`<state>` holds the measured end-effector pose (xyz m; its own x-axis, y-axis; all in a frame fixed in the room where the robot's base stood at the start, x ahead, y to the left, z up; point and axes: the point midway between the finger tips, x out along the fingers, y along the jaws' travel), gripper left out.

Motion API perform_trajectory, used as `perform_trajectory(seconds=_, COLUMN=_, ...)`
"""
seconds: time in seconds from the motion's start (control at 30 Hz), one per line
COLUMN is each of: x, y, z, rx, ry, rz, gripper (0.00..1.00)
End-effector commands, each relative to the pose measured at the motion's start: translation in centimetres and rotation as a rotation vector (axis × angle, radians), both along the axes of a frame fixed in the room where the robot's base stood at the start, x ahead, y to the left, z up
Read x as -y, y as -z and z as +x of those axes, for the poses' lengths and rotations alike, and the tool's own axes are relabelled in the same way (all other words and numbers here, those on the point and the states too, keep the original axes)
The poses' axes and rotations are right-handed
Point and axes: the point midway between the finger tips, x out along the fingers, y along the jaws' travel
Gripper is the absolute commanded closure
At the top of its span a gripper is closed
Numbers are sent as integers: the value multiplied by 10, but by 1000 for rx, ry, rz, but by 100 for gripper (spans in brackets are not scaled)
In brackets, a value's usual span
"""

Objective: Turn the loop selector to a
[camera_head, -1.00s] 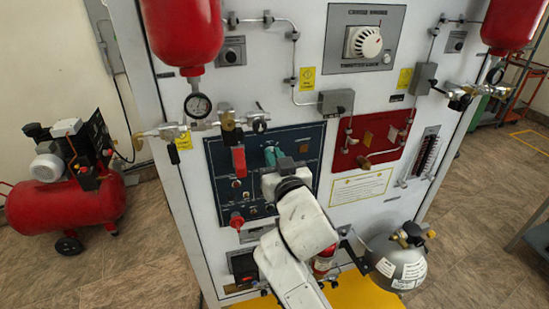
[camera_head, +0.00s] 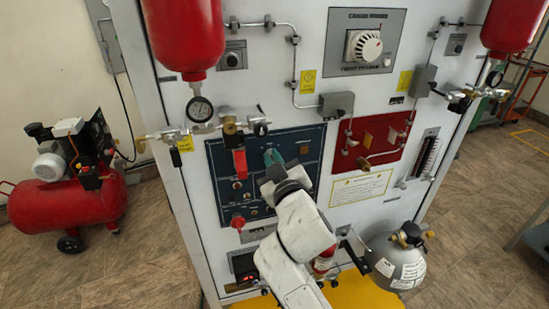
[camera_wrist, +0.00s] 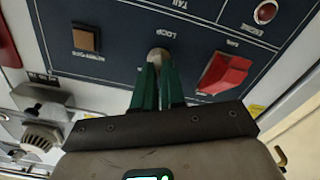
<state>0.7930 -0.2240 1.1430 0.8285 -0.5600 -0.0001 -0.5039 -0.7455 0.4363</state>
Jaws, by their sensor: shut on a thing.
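The loop selector (camera_wrist: 158,54) is a small pale round knob on the dark blue panel (camera_head: 228,196), with an upside-down "LOOP" label beside it in the wrist view. My gripper (camera_wrist: 158,66) has green fingers, and their tips are closed on the sides of this knob. In the head view, my gripper (camera_head: 272,156) reaches the panel's upper middle. There the fingers and my wrist hide the selector. The knob's pointer and position marks cannot be made out.
A red switch (camera_wrist: 223,73) sits close beside the selector in the wrist view, and a brown square button (camera_wrist: 86,38) is on the other side. A red lever (camera_head: 239,162) hangs left of my fingers. A red panel (camera_head: 372,140) is to the right.

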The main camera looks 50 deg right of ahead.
Motion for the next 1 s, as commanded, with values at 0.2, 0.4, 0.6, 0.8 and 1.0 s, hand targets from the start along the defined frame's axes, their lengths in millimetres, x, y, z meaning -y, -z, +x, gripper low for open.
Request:
perform_trajectory(seconds=0.2, x=-2, y=0, z=1, rx=-93, ry=-3, rz=-135, gripper=100)
perform_trajectory(seconds=0.4, x=-2, y=1, z=1, rx=-152, ry=-2, rz=-224, gripper=100)
perform_trajectory(seconds=0.6, x=-2, y=1, z=2, rx=-186, ry=-2, rz=-274, gripper=100)
perform_trajectory(seconds=0.8, x=-3, y=2, z=2, rx=-196, ry=-2, rz=-290, gripper=100)
perform_trajectory(seconds=1.0, x=-2, y=2, z=2, rx=-197, ry=-2, rz=-291, gripper=100)
